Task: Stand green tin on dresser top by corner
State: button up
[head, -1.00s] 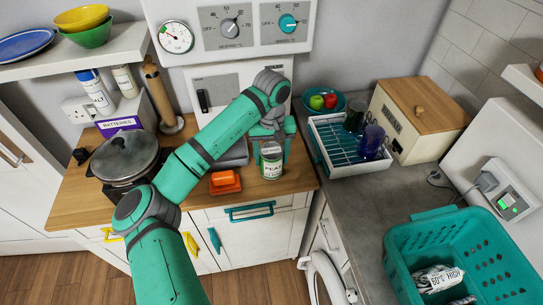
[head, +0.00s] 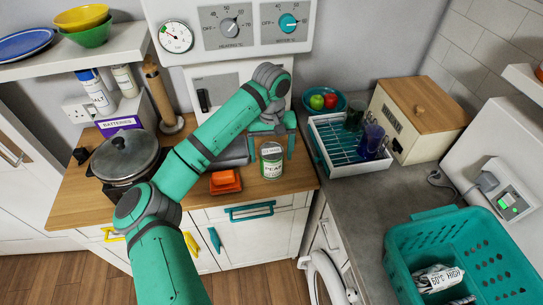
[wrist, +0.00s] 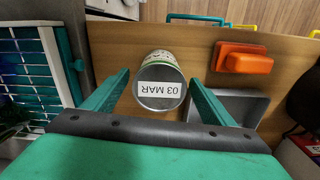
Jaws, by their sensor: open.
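The green tin (head: 271,163), a can with a green and white pea label, stands upright on the wooden dresser top (head: 299,178), near its front right corner. In the wrist view the tin's round end (wrist: 159,92) faces me, with a "03 MAR" label. My gripper (head: 271,152) is open, with one finger on each side of the tin. In the wrist view gaps show between the tin and both fingers of my gripper (wrist: 159,78). The tin's far side is hidden.
A lidded pot (head: 122,158) stands farther left. A dish rack (head: 330,165) is on the grey counter to the right.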

notch_tip(320, 180, up, 10)
jog(key=shift+r, duration=0.25)
dwell(0.5)
